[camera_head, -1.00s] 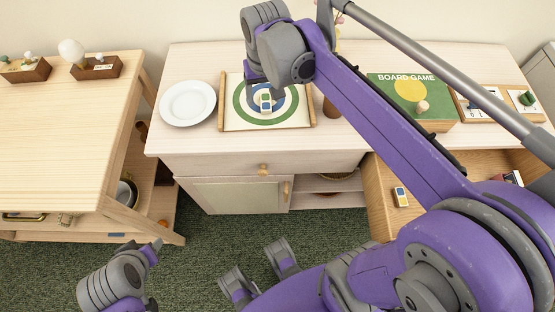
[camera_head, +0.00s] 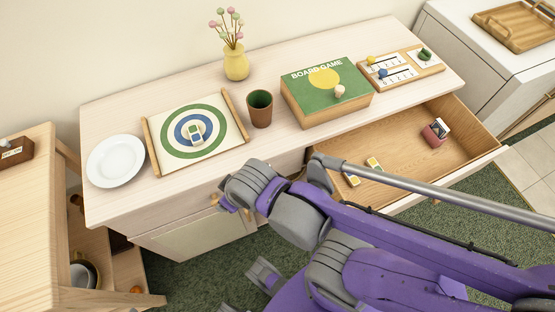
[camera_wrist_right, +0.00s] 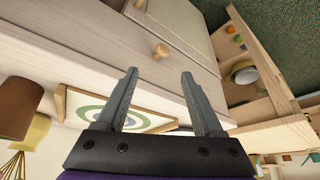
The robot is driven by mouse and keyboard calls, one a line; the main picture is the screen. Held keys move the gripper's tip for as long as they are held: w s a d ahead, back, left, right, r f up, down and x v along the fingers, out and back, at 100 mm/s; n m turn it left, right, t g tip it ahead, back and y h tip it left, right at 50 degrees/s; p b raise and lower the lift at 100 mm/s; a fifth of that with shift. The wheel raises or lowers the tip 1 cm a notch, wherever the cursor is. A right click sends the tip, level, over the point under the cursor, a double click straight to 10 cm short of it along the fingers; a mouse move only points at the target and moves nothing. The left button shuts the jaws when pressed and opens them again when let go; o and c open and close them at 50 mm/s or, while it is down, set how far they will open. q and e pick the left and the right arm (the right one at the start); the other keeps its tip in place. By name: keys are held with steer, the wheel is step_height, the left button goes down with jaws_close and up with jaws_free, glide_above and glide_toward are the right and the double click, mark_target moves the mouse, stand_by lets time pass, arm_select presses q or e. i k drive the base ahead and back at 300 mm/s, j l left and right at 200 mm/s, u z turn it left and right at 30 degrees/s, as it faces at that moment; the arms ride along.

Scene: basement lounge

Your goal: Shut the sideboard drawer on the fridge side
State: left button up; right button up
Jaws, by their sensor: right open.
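The sideboard (camera_head: 285,140) fills the middle of the head view. Its right drawer (camera_head: 400,160), on the side of a white appliance (camera_head: 466,70), stands pulled out. My right gripper (camera_head: 226,202) is low in front of the sideboard's left part, left of the open drawer. In the right wrist view its two fingers (camera_wrist_right: 160,100) are apart with nothing between them; beyond them is the left drawer's wooden knob (camera_wrist_right: 160,51). That left drawer looks shut. My right forearm crosses in front of the open drawer and hides part of it. My left gripper is out of view.
The drawer holds a red box with cards (camera_head: 434,134) and small coloured tiles (camera_head: 373,164). On the sideboard stand a plate (camera_head: 115,160), target board (camera_head: 195,132), cup (camera_head: 260,108), vase (camera_head: 235,62) and board game (camera_head: 325,92). A wooden table (camera_head: 30,230) is left.

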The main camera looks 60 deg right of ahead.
mark_target(395, 141)
steer(key=k, duration=0.45)
steer(key=k+z, duration=0.1)
steer(key=z, duration=0.25)
steer(key=k+z, duration=0.1)
steer(key=z, duration=0.3)
steer(key=k+l+z, duration=0.1)
steer(key=z, duration=2)
steer(key=j+u, duration=0.45)
steer(key=j, duration=0.1)
